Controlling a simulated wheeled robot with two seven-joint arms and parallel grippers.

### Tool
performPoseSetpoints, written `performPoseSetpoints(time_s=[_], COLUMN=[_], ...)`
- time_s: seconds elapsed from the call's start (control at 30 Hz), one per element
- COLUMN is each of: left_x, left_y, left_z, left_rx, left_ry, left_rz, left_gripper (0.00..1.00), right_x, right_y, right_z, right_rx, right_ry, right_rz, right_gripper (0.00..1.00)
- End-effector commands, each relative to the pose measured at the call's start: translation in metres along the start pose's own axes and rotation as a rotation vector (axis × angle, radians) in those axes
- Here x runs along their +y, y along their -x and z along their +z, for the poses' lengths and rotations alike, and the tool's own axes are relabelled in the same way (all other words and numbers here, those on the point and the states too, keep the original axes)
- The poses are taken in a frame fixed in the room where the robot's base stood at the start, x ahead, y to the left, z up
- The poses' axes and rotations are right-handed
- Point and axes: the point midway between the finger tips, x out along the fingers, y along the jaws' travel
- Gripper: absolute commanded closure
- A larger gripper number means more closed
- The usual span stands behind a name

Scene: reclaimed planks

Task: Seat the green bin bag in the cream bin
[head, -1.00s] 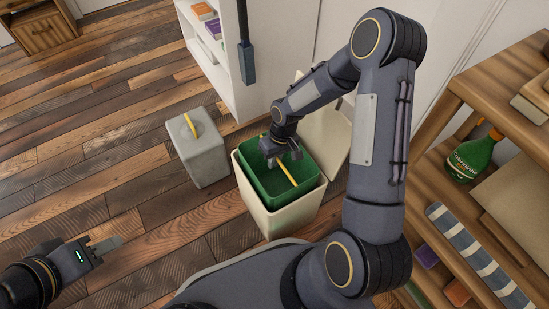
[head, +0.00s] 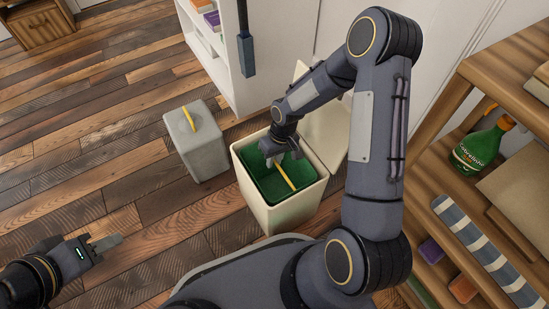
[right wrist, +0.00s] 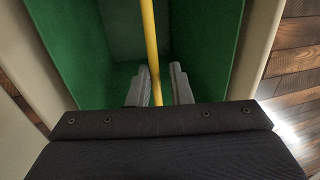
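The green bin bag (head: 262,185), with a yellow bar across its mouth, sits inside the cream bin (head: 281,217), its top edge a little below the bin's rim. The bin's lid (head: 328,125) stands open behind it. My right gripper (head: 283,160) reaches down into the bag's mouth at the yellow bar. In the right wrist view its two fingers (right wrist: 160,85) are apart, with the bar passing between them and a gap beside the right finger. The bag's green walls (right wrist: 205,45) surround it; the bag's bottom is hard to see. My left gripper (head: 104,244) is away over the floor, empty; its finger gap is unclear.
A grey bin (head: 198,152) with a yellow bar on top stands left of the cream bin. A white bookshelf (head: 222,60) is behind. A wooden shelf at right holds a green bottle (head: 478,152) and a striped roll (head: 485,250). Floor at left is clear.

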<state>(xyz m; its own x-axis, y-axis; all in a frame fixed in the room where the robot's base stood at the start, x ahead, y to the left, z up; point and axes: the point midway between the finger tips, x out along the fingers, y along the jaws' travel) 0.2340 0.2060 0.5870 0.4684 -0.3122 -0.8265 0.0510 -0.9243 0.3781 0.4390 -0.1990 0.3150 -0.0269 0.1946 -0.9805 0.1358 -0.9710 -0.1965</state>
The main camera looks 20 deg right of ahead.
Motion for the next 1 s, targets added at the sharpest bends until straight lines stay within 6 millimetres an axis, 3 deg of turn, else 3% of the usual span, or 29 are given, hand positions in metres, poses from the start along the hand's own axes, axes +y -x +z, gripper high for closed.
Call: performPoseSetpoints(time_s=[0.1,0.4,0.8,1.0], left_x=[0.0,0.001,0.013,0.014], left_y=[0.0,0.002,0.028,0.032], left_z=[0.0,-0.001,-0.014,-0.016], left_rx=[0.0,0.0,0.0,0.0], left_ry=[0.0,0.0,0.0,0.0], left_rz=[0.0,0.0,0.0,0.0], left_gripper=[0.64,0.64,0.64,0.64], right_x=[0.0,0.0,0.0,0.0], right_y=[0.0,0.003,0.066,0.078], right_z=[0.0,0.0,-0.001,0.0], right_rx=[0.0,0.001,0.003,0.001], right_ry=[0.0,0.0,-0.001,0.0], right_rz=[0.0,0.0,0.0,0.0], right_gripper=[0.67,0.67,0.67,0.67])
